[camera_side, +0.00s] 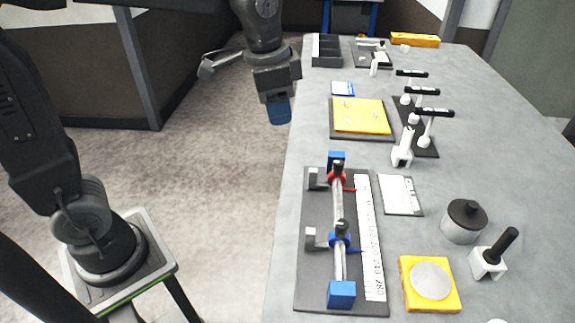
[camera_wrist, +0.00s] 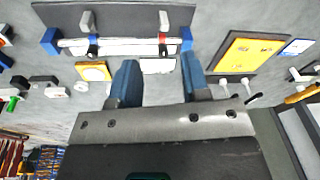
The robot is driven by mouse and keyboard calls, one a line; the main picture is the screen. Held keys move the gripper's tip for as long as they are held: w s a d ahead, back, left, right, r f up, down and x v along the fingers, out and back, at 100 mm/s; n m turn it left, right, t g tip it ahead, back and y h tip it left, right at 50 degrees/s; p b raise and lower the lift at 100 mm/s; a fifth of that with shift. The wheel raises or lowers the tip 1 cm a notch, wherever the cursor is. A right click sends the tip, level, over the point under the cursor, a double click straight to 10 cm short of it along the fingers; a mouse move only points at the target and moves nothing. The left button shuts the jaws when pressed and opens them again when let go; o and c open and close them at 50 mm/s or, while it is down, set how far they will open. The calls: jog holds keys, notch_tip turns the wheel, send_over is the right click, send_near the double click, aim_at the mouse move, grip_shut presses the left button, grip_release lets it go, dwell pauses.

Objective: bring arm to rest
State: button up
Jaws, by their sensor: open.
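My gripper (camera_side: 280,113) is raised in the upper middle of the side view, next to the left edge of the grey table (camera_side: 480,130), with its blue fingers pointing down. In the wrist view my gripper (camera_wrist: 160,76) shows its two blue fingers spread apart, with nothing between them. It touches nothing that I can see. Its exact height over the table is hard to tell.
A dark fixture board (camera_side: 313,270) with a rod between blue blocks lies at the near left of the table. A yellow plate (camera_side: 361,117), black-topped stands (camera_side: 421,91), a metal weight (camera_side: 464,222) and a dark compartment tray (camera_side: 327,50) are also there. Floor is clear left of the table.

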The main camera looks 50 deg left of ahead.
jog(key=s+a+f+n+t, duration=0.1)
jog(key=s+n, duration=0.2)
jog(key=s, duration=0.4)
jog(key=s+a+f+n+t, duration=0.1)
jog(key=s+a+n+t, duration=0.1)
jog(key=s, duration=0.5)
jog(key=shift+n+t, duration=0.3)
jog(key=shift+n, duration=0.2)
jog(key=shift+o, duration=0.4)
jog(key=shift+a, duration=0.1)
dwell(0.4)
